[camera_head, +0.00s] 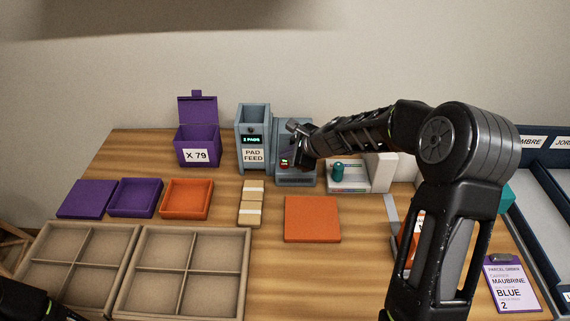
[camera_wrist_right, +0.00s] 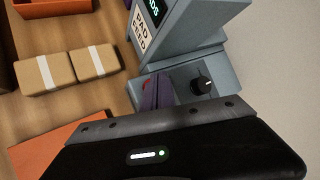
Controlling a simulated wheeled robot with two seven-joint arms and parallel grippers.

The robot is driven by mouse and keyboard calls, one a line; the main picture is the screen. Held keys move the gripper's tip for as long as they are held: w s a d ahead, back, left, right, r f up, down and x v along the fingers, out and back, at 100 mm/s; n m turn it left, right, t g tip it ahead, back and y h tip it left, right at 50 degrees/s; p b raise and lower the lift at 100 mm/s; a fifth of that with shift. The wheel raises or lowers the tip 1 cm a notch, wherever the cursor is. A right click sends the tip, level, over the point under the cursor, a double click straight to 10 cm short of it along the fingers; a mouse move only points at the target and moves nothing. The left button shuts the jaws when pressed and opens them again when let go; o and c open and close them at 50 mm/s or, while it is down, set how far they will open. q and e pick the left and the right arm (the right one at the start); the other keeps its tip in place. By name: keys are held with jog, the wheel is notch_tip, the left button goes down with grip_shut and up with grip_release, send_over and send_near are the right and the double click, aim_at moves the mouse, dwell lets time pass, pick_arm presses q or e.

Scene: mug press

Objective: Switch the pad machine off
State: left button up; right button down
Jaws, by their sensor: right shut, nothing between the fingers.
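The pad machine (camera_head: 253,138) is grey-blue, with a "PAD FEED" label and a small lit display on its front. Its lower part (camera_head: 296,178) stands on the right, with a lit green and red spot on the front. My right gripper (camera_head: 299,132) is shut and empty over that lower part and hides much of it. In the right wrist view the machine (camera_wrist_right: 190,30) shows a black round knob (camera_wrist_right: 203,84) and a red button (camera_wrist_right: 146,84), partly hidden by a purple-grey piece. Contact cannot be told. Part of my left gripper's dark body (camera_head: 35,302) shows at bottom left; its fingers are hidden.
A purple "X 79" bin (camera_head: 197,147) stands to the left. Wrapped tan blocks (camera_head: 251,204) and an orange square (camera_head: 312,219) lie in front. A white unit with a teal knob (camera_head: 338,171) stands to the right. Divided tan trays (camera_head: 184,272) fill the front left.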

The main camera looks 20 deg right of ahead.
aim_at(287, 165)
jog(key=shift+f+b, duration=0.55)
jog(key=shift+f, duration=0.15)
dwell(0.6)
jog(key=shift+r, duration=0.15)
jog(key=shift+r+p, duration=0.9)
jog(key=shift+p, duration=0.1)
notch_tip(287, 165, up, 6)
jog(key=p, duration=0.5)
jog(key=shift+p, duration=0.3)
jog(key=shift+f, duration=0.1)
